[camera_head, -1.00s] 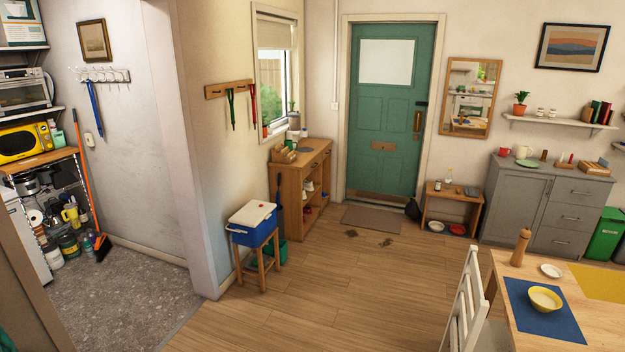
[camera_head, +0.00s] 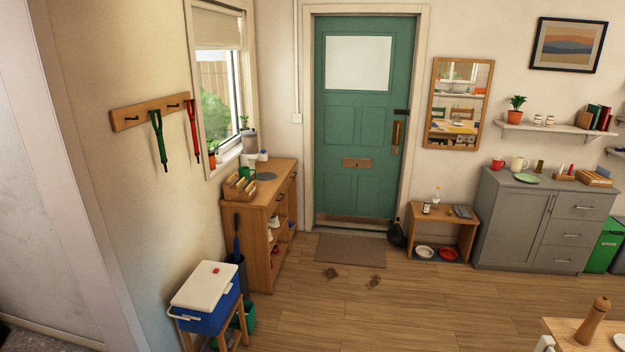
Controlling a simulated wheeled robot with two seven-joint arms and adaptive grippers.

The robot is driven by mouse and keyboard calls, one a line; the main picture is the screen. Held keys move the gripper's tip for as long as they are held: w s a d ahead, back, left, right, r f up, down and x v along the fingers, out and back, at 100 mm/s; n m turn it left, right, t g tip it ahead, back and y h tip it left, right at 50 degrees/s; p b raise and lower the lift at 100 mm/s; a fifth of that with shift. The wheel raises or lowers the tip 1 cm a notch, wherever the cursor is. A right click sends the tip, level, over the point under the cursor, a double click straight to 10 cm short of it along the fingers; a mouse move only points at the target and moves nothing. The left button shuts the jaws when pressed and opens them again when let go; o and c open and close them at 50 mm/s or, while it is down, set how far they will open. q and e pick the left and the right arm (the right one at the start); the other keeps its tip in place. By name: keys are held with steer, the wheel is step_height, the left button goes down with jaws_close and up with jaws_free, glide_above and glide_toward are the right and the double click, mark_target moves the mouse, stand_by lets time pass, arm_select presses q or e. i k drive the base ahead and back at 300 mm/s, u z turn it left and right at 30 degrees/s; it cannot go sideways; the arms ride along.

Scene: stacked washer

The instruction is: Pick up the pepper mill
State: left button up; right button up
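The pepper mill (camera_head: 592,321) is a brown wooden turned mill. It stands upright on the light wooden dining table (camera_head: 562,329) at the bottom right of the head view, and its lower part is near the picture's bottom edge. Neither of my grippers shows in the view.
A white chair top (camera_head: 544,344) stands at the table's left edge. A blue cooler (camera_head: 207,299) sits on a wooden stool at the lower left. A grey cabinet (camera_head: 540,222) and a low bench (camera_head: 444,228) line the back wall.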

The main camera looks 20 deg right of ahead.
mark_target(585, 332)
steer(key=z, duration=0.7)
steer(key=i, duration=1.75)
steer(key=z, duration=1.1)
